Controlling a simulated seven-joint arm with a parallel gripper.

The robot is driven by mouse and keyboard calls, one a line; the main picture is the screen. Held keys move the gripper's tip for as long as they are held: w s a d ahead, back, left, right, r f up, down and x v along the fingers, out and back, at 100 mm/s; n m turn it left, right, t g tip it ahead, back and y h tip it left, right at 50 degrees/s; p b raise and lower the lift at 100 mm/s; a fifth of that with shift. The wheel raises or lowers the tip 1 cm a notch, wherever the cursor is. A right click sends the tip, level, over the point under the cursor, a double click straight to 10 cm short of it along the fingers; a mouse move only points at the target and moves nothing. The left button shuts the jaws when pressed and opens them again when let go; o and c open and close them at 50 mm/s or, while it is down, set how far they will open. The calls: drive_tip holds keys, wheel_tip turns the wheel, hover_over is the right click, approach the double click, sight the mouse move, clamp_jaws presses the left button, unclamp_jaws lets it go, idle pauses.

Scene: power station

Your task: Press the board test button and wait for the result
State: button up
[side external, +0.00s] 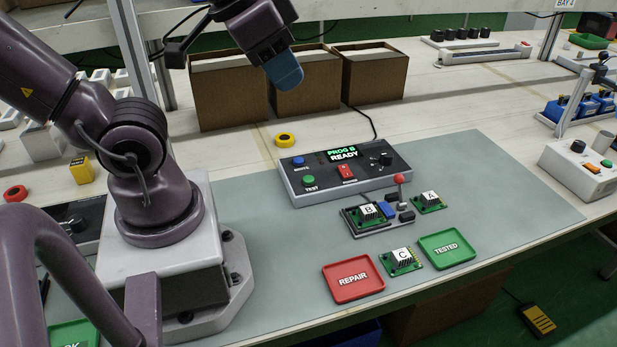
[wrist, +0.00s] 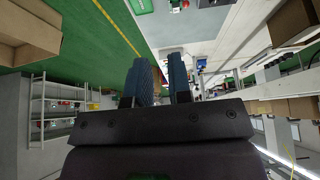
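The grey tester box (side external: 400,179) stands on the mat, and its display (side external: 342,154) reads "PROG B READY" in green. Its green button (side external: 308,181), labelled TEST, is at the front left of the panel. Board B (side external: 368,211) sits in the fixture (side external: 385,228) in front of the box, beside a red-knobbed lever (side external: 399,179). My gripper (side external: 286,72) is high above and behind the box, touching nothing. In the wrist view my gripper (wrist: 161,65) shows two blue fingers apart, with nothing between them.
A blue button (side external: 298,161), a red power switch (side external: 346,172) and a black knob share the panel. Board A (side external: 430,200) and board C (side external: 402,259) lie near the red REPAIR tray (side external: 353,292) and green TESTED tray (side external: 447,262). Cardboard boxes (side external: 230,97) stand behind.

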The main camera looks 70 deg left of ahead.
clamp_jaws()
idle(1.4)
drive_tip(key=w+a+f+n+t+h, duration=0.1)
drive_tip(key=w+a+f+n, duration=0.3)
drive_tip(key=a+f+n, duration=0.4)
drive_tip(key=w+a+f+n+t+h, duration=0.1)
drive_tip(key=w+a+f+n+h, duration=0.1)
drive_tip(key=w+a+f+n, duration=0.2)
drive_tip(key=a+f+n, duration=0.3)
drive_tip(key=f+n, duration=0.4)
drive_tip(key=n, duration=0.3)
drive_tip(key=shift+w+a+f+t+h, duration=0.25)
drive_tip(key=shift+a+f+t+h, duration=0.1)
drive_tip(key=shift+f+t+h, duration=0.05)
